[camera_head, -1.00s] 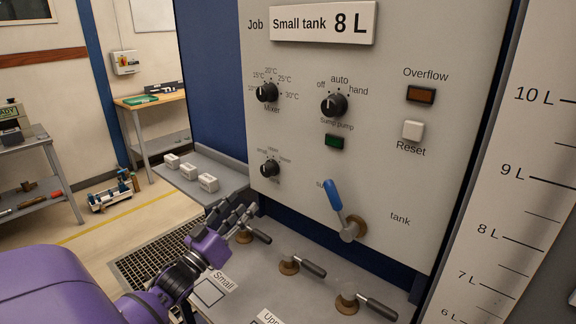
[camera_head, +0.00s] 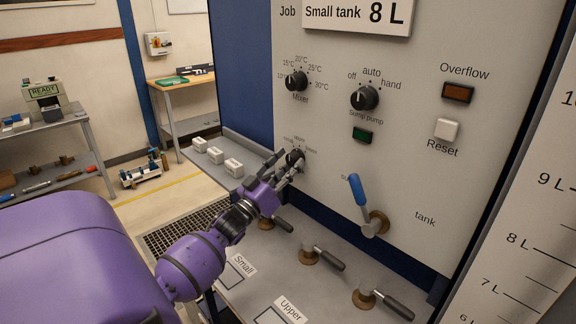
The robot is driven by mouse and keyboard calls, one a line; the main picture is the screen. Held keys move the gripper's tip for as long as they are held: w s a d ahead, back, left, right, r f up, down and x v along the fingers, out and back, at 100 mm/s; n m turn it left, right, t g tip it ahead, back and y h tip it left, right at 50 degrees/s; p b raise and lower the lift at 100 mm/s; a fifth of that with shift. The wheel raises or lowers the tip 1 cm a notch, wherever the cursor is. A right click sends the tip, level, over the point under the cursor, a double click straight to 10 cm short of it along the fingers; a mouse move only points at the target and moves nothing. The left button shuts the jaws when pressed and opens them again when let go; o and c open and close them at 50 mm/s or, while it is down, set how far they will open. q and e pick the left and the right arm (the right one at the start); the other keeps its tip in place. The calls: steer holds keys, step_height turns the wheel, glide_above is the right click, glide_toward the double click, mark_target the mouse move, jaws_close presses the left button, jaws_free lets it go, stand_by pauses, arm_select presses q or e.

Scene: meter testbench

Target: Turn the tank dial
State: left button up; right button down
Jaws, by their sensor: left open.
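The tank dial (camera_head: 295,155) is the small black knob at the lower left of the grey panel, below the mixer dial; the print around it is too small to read fully. My left gripper (camera_head: 286,161) is open, with its fingers up at this dial, one on its left side and one over its lower right. They partly hide the dial, and I cannot tell whether they touch it. My right gripper is not in view.
The mixer dial (camera_head: 296,81) and sump pump dial (camera_head: 364,97) sit above. A blue-handled lever (camera_head: 358,190) is to the right. Several black-handled valves (camera_head: 321,255) stand on the ledge below. White blocks (camera_head: 216,155) lie on a side shelf.

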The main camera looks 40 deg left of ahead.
arm_select(q)
steer(key=shift+c, duration=0.5)
steer(key=shift+f, duration=0.1)
steer(key=c, duration=0.9)
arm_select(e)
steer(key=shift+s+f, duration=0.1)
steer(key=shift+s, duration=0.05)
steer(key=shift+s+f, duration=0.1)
